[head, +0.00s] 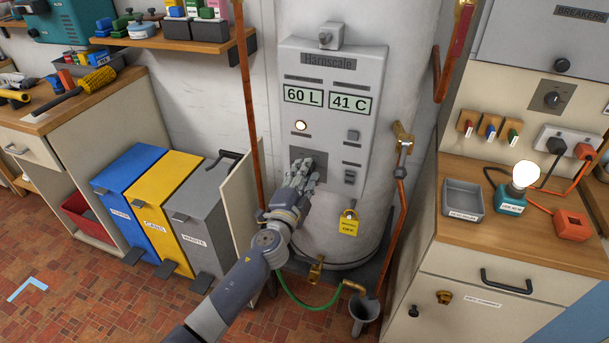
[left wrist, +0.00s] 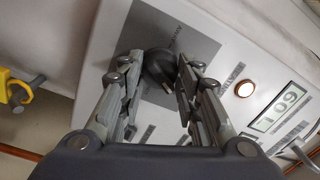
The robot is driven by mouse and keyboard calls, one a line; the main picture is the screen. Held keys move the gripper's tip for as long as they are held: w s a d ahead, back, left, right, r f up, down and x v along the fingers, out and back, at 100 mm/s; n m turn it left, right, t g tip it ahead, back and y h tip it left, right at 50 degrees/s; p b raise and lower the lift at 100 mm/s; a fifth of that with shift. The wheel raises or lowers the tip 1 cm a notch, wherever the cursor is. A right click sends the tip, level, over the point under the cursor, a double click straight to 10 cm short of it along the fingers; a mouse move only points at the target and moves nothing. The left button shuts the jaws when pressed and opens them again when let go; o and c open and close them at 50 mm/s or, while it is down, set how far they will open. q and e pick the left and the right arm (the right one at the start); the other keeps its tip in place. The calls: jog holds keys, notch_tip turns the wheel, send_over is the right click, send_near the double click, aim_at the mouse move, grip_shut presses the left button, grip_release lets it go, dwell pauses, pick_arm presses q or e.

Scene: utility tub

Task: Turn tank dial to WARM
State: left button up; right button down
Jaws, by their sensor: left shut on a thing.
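The water tank (head: 375,215) stands in the middle of the head view with a grey control panel (head: 365,75) on its front. The panel's displays read 60 L and 41 C. The tank dial (left wrist: 158,66) is a dark round knob on a grey square plate (left wrist: 190,35) in the left wrist view. My left gripper (head: 300,175) is at the dial plate in the head view and hides the dial there. In the left wrist view its two fingers (left wrist: 158,78) are shut on the dial, one on each side. The dial's setting cannot be read. My right gripper is not in view.
A lit round lamp (head: 301,125) sits above the dial plate, and switches sit to its right. A yellow tag (head: 349,224) hangs below. Blue, yellow and grey bins (head: 165,205) stand left. A copper pipe (head: 250,110) runs up left of the tank. A wooden counter (head: 460,230) stands right.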

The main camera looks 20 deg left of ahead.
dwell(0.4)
pick_arm(q)
jog(key=o, duration=1.1)
jog(key=s, duration=1.2)
jog(key=shift+f, duration=0.3)
jog(key=s+a+f+n+g, duration=0.1)
jog(key=s+f+n+g, duration=0.2)
jog(key=f, duration=0.9)
jog(key=s+a+f+g, duration=0.1)
jog(key=s+f+g, duration=0.3)
jog(key=f, duration=0.7)
jog(key=s+a+f+n+g, duration=0.15)
jog(key=s+f, duration=0.35)
jog(key=f, duration=0.7)
jog(key=s+f+n+g, duration=0.2)
jog(key=s+f, duration=0.5)
jog(key=s, duration=0.5)
jog(key=s+f+n+g, duration=0.2)
jog(key=s+f+g, duration=0.2)
jog(key=s, duration=0.8)
jog(key=s+f+n+g, duration=0.2)
jog(key=s+f+g, duration=0.1)
jog(key=s+f, duration=0.6)
jog(key=shift+s+a+f+n, duration=0.1)
jog(key=shift+s+f+n, duration=0.1)
jog(key=shift+s, duration=0.6)
jog(key=shift+s+a+f+n, duration=0.1)
jog(key=shift+s+n, duration=0.05)
jog(key=shift+s, duration=0.65)
